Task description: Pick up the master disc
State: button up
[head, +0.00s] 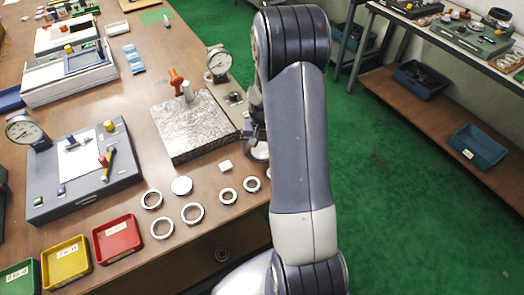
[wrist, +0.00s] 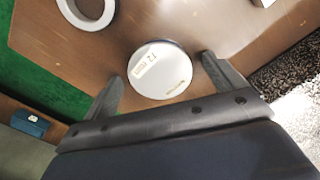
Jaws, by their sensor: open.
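A round, pale disc with a small label (wrist: 160,70) lies flat on the brown table in the wrist view. It appears to be the master disc; its small print is not legible to me. My gripper (wrist: 163,68) is open, with one finger on each side of the disc and gaps showing. I cannot tell how far the fingertips are above the table. In the head view the disc (head: 259,152) shows only partly, beside the granite plate and mostly behind my arm.
A granite plate (head: 195,128) stands left of my gripper, with a dial gauge (head: 219,63) at its back. Red (head: 117,239) and yellow (head: 66,262) trays stand front left.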

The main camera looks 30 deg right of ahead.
jog(key=shift+c, duration=0.2)
jog(key=c, duration=1.4)
jog(key=shift+r, duration=0.1)
